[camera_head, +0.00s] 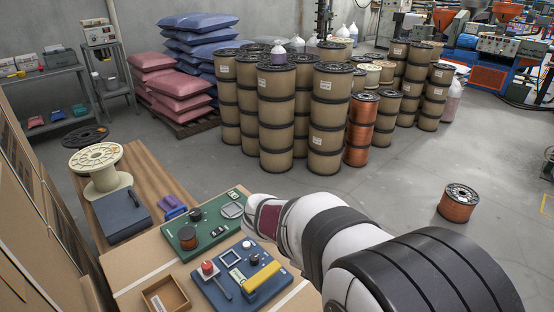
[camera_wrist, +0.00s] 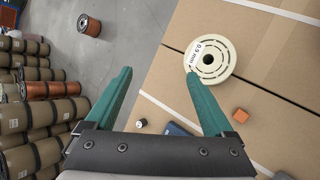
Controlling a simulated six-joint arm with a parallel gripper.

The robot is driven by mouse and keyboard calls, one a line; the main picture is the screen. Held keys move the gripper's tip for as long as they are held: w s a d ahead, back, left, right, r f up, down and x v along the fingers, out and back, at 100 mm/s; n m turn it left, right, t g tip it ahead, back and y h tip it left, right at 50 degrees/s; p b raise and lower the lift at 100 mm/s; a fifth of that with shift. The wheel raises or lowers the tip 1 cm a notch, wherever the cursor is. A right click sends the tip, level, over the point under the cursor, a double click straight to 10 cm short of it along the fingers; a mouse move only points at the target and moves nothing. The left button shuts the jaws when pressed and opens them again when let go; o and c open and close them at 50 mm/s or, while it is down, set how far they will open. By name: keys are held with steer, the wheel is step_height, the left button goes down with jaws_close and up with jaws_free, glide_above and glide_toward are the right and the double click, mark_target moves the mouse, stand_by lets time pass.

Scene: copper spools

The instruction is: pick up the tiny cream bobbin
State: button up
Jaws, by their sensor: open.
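The cream bobbin (camera_wrist: 222,68) is in the upper right of the wrist view, lying flat on a cardboard surface. In the head view I cannot make out this bobbin, and my white and black arm hides part of the cardboard. A larger cream spool (camera_head: 99,158) stands at left there.
An orange block (camera_wrist: 241,115) lies below the bobbin on the cardboard. A green board (camera_head: 203,238) and a blue board (camera_head: 215,290) carry small parts. A cardboard tray (camera_head: 148,293) sits beside them. Stacked spools stand behind, and a copper spool (camera_head: 458,205) is on the floor.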

steer(key=w+a+f+n+t, duration=0.3)
steer(key=w+a+f+n, duration=0.1)
steer(key=a, duration=0.4)
steer(key=w+a+f+n+t+y, duration=0.1)
steer(key=w+a+f+n+t, duration=0.2)
steer(key=w+a+n, duration=0.4)
steer(key=w+a+f+n+t+y, duration=0.1)
steer(key=w+a+f+n+t, duration=0.2)
steer(key=w+a+f+n, duration=0.2)
steer(key=shift+w+a+f+n+t, duration=0.15)
steer(key=shift+a+n, duration=0.75)
steer(key=shift+w+a+f+n+t, duration=0.1)
steer(key=shift+a+n+t, duration=0.05)
steer(key=shift+a+n, duration=0.75)
steer(key=shift+y, duration=0.3)
steer(key=x, duration=0.9)
steer(key=shift+w+d+f, duration=0.1)
steer(key=shift+w+d, duration=0.1)
steer(key=shift+w, duration=0.1)
steer(key=x, duration=0.5)
steer(key=shift+w+d, duration=0.15)
steer(key=shift+w, duration=0.2)
jaws_close()
